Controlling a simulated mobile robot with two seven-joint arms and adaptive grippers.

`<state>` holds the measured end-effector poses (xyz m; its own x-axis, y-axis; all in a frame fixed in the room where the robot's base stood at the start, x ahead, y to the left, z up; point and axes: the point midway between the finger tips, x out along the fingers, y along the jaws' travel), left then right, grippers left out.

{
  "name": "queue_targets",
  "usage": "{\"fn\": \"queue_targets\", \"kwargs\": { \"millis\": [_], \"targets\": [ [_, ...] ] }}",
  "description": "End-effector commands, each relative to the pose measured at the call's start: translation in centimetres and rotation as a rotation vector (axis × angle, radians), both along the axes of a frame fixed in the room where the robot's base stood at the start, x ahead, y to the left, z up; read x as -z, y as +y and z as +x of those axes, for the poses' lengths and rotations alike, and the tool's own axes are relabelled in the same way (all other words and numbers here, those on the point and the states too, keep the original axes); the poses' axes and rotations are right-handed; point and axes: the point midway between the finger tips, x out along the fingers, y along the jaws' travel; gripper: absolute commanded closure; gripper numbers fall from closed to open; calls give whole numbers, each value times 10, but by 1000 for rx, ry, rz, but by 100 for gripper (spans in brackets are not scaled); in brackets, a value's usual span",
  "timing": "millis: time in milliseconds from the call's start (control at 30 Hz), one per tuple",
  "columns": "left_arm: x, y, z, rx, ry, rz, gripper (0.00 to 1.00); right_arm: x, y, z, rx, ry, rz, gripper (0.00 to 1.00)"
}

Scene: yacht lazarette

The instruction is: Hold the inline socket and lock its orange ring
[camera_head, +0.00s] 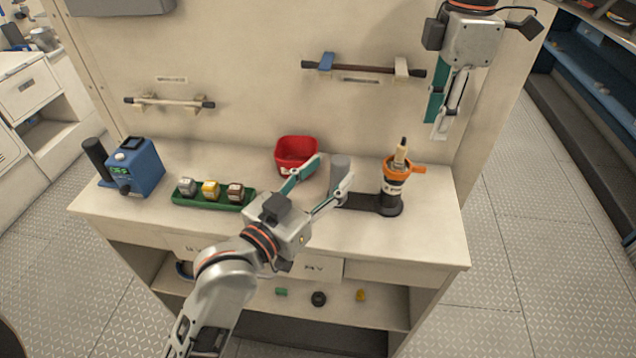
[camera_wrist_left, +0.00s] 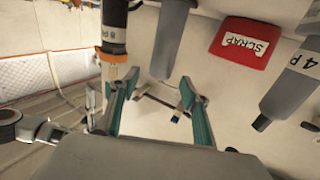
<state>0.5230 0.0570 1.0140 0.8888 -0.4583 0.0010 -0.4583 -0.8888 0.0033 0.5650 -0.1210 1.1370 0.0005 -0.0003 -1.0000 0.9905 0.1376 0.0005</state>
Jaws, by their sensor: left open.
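The inline socket seems to be the dark upright body (camera_head: 393,190) with a pale top, in a black stand on the right of the bench. Its orange ring (camera_head: 405,167) has a tab toward the right. In the left wrist view the orange ring (camera_wrist_left: 112,57) shows near one fingertip; whether they touch is unclear. My left gripper (camera_head: 334,168) is open and empty, left of the ring, with a grey cylinder (camera_head: 341,162) appearing between its fingertips. My right gripper (camera_head: 438,130) hangs above and right of the socket, fingers pointing down; its opening is unclear.
A red scrap bin (camera_head: 296,150) stands behind my left gripper. A green tray (camera_head: 214,198) with 3 small parts and a blue device (camera_head: 140,168) are at left. The left wrist view shows another grey cylinder marked 4 P (camera_wrist_left: 291,83). The bench's front right is clear.

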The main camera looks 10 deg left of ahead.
Motion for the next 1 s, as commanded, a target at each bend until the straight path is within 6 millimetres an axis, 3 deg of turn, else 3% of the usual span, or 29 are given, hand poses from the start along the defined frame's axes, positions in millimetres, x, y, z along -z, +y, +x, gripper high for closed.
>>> {"fn": "queue_targets", "kwargs": {
  "millis": [300,700,900,1000],
  "targets": [
    [0,-18,37,-1,-1,0,53,0,0,0,0,0,0,72],
    [0,-22,43,-1,0,1,53,0,0,0,0,0,0,72],
    [0,-22,43,-1,0,1,100,0,0,0,0,0,0,72],
    [0,-22,43,-1,0,1,100,0,0,0,0,0,0,72]
  ]
}}
